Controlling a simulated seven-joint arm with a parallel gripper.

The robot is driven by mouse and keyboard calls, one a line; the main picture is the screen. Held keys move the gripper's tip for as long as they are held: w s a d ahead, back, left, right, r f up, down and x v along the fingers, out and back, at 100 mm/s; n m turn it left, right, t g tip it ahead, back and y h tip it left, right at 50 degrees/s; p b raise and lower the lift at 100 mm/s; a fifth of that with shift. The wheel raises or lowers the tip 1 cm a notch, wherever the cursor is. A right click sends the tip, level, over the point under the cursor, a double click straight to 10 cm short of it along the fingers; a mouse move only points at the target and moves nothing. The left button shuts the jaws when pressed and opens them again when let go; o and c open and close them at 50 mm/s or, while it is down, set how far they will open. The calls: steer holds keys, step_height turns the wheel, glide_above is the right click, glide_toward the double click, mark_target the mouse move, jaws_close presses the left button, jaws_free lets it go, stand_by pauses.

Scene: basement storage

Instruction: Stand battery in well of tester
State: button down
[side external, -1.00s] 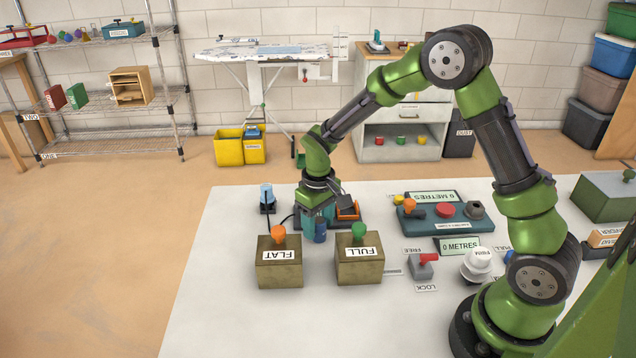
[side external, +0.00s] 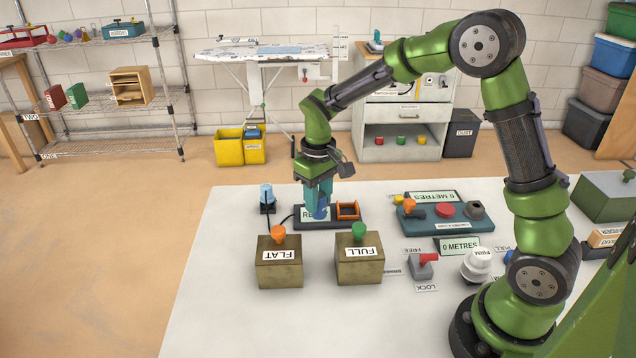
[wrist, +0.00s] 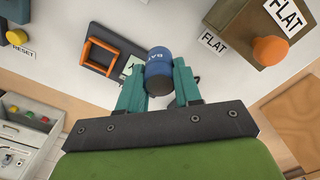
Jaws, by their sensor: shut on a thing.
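My gripper (side external: 319,200) is shut on the blue battery (side external: 320,213), which hangs below the fingers. In the wrist view the battery (wrist: 158,68) sits between the two teal fingers, with white lettering on its side. The tester (side external: 300,224) is a dark base on the white table with an orange square-framed well (side external: 348,210) and a label partly hidden behind the battery. The battery is in front of the label, left of the well, and appears to be above the base. In the wrist view the orange well (wrist: 98,57) is left of the battery.
The FLAT box (side external: 279,266) with an orange knob and the FULL box (side external: 360,268) with a green knob stand in front of the tester. A small blue-topped device (side external: 266,198) is at its left. A teal panel (side external: 440,227) with controls is at the right.

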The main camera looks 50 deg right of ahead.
step_height(320, 180, up, 4)
steer(key=d, duration=0.2)
steer(key=s+d+f+n, duration=0.2)
steer(key=s+n, duration=0.3)
steer(key=s, duration=0.3)
steer(key=s+d+f+n, duration=0.3)
steer(key=s+n, duration=0.1)
steer(key=s, duration=0.4)
steer(key=shift+n, duration=0.3)
steer(key=w+d, duration=0.1)
steer(key=w, duration=0.4)
steer(key=w+d, duration=0.1)
steer(key=w, duration=0.4)
steer(key=w+d+f, duration=0.1)
steer(key=w, duration=0.5)
steer(key=shift+d+f, duration=0.1)
steer(key=shift+d, duration=0.1)
steer(key=shift+f, duration=1.7)
steer(key=shift+s+f, duration=0.1)
steer(key=shift+f, duration=0.05)
steer(key=c, duration=0.8)
jaws_free()
